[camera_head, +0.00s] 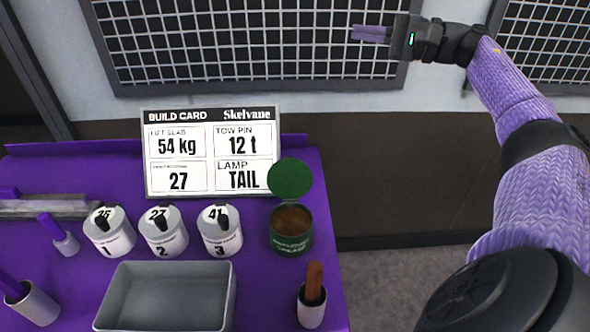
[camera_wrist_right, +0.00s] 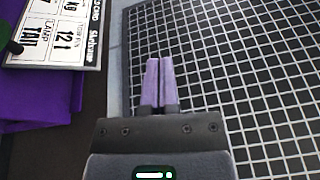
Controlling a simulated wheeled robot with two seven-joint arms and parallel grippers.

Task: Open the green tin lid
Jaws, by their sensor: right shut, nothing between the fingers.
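The green tin (camera_head: 291,232) stands upright near the right edge of the purple table. Its round green lid (camera_head: 290,178) is raised, standing up at the back of the rim, and brown contents show inside. My right gripper (camera_head: 371,34) is up and to the right of the tin, well apart from it, in front of the wall grid. Its purple fingers (camera_wrist_right: 159,82) are together and empty in the right wrist view. A small dark green piece at the left edge of that view may be the lid. My left gripper is not in view.
The purple table (camera_head: 262,295) also holds several numbered grey canisters (camera_head: 164,238), a grey tray (camera_head: 122,300), a cup with a brown handle (camera_head: 312,308) and, behind, a build card (camera_head: 211,150). A wire grid (camera_head: 240,45) covers the wall. Right of the table is open floor.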

